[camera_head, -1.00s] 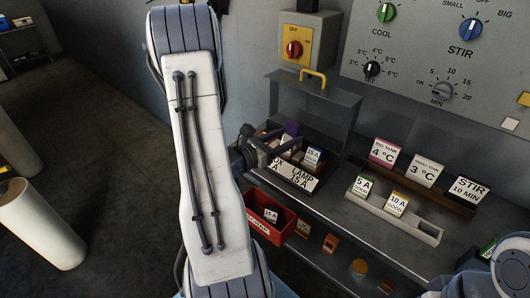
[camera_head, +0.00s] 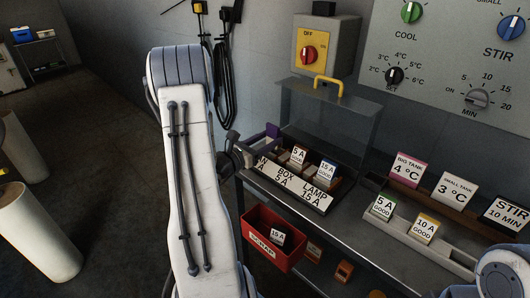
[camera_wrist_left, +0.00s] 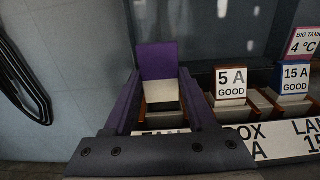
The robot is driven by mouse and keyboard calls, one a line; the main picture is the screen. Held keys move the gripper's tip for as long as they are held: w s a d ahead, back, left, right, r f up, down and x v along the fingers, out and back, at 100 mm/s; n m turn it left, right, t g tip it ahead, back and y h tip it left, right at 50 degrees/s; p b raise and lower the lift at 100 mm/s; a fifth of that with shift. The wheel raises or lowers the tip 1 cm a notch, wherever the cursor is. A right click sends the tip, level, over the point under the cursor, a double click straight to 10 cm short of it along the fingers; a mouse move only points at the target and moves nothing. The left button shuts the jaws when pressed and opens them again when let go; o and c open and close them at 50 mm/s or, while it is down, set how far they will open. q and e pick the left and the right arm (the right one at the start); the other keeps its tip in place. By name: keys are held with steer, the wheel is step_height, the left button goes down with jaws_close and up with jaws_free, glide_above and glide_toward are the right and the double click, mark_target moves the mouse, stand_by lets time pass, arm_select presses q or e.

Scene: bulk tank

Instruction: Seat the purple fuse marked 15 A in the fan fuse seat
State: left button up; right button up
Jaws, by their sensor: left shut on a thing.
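My left gripper (camera_wrist_left: 160,105) is shut on the purple fuse (camera_wrist_left: 158,62), with one finger on each side of it. The fuse stands roughly upright at the left end of the fuse row, over the leftmost seat (camera_wrist_left: 183,108). Its purple top also shows in the head view (camera_head: 272,130), beside my left gripper (camera_head: 252,148). I cannot tell whether the fuse's lower end is inside the seat. My right gripper is not in view.
The 5 A fuse (camera_head: 298,156) and the blue 15 A fuse (camera_head: 326,172) stand in the BOX and LAMP seats to the right. A raised clear cover (camera_head: 330,115) stands behind. A red bin (camera_head: 262,243) hangs below. A grey rack (camera_head: 440,255) holds spare fuses.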

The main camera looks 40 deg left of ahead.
mark_target(269, 160)
arm_select(q)
steer(key=shift+w+a+f, duration=0.1)
steer(key=shift+f, duration=0.1)
steer(key=f+b, duration=0.1)
steer(key=f, duration=0.1)
steer(key=f+b, duration=0.2)
steer(key=shift+w+d, duration=0.1)
steer(key=shift+d, duration=0.1)
steer(key=shift+r, duration=0.2)
steer(key=o, duration=1.4)
